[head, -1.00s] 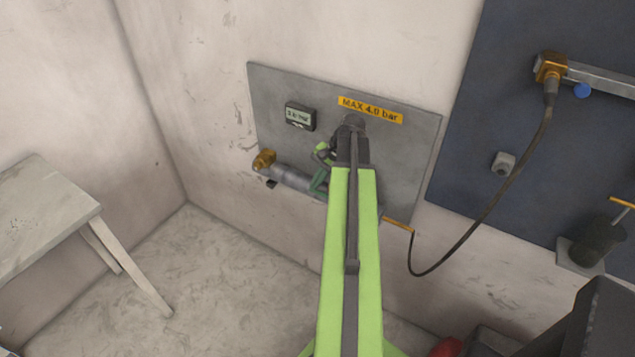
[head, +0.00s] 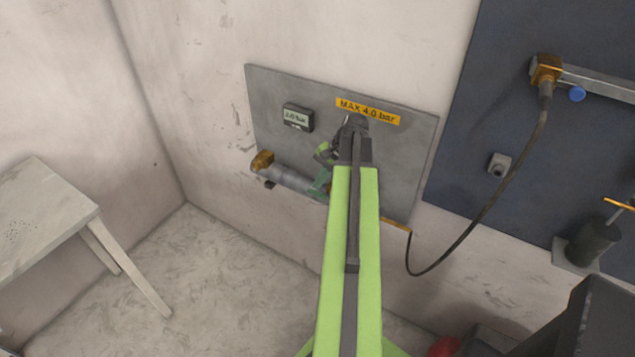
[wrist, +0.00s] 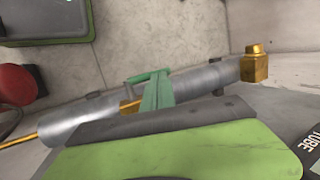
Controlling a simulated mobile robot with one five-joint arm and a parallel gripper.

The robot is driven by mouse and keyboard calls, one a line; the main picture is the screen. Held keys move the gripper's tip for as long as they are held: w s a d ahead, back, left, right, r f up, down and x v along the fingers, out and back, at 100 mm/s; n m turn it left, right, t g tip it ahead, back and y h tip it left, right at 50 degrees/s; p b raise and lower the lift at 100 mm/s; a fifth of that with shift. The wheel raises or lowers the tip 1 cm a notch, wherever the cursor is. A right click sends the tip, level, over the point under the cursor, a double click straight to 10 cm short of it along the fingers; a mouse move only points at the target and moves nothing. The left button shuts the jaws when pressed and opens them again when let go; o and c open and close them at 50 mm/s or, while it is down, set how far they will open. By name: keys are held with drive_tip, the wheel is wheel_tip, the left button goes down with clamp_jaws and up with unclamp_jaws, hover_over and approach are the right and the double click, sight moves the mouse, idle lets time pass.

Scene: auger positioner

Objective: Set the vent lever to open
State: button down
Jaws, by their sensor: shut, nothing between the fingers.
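A teal-green lever (head: 320,183) sits on the grey pipe of the wall panel, partly hidden by my arm. My gripper (head: 325,156) is shut and empty, just above the lever in the head view; a gap or contact is hard to judge. In the wrist view, a dark bar and lime-green body fill the lower part and hide the near side of the pipe.
The grey panel (head: 270,100) carries a small display (head: 297,117), seemingly reading 2.0 bar, and a yellow MAX 4.0 bar label (head: 368,111). A brass fitting (head: 262,160) caps the pipe's left end. A black cable (head: 485,210) hangs right. A table (head: 45,215) stands left; floor between is clear.

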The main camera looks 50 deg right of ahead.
wheel_tip(320, 180, up, 13)
drive_tip(key=d+p, duration=0.2)
drive_tip(key=p, duration=0.9)
drive_tip(key=shift+w+d+p, duration=0.2)
drive_tip(key=shift+w+p, duration=0.15)
drive_tip(key=shift+w, duration=0.1)
drive_tip(key=shift+w+a+f, duration=0.1)
drive_tip(key=shift+f, duration=0.05)
drive_tip(key=w+a+f+n+g+b, duration=0.15)
drive_tip(key=w+a, duration=0.35)
drive_tip(key=a, duration=0.6)
drive_tip(key=w+a+n, duration=0.3)
drive_tip(key=w+a, duration=0.2)
drive_tip(key=a, duration=0.5)
drive_tip(key=w+a+f+n+g, duration=0.1)
drive_tip(key=w+a+n, duration=0.3)
drive_tip(key=a, duration=0.7)
drive_tip(key=s+a+f+n+h, duration=0.1)
drive_tip(key=s+a+n, duration=0.1)
drive_tip(key=a, duration=0.5)
drive_tip(key=s+a+f+n+g+h, duration=0.1)
drive_tip(key=s+a+n+h, duration=0.1)
drive_tip(key=a+n, duration=0.3)
drive_tip(key=shift+a+b, duration=0.45)
drive_tip(key=shift+a, duration=0.6)
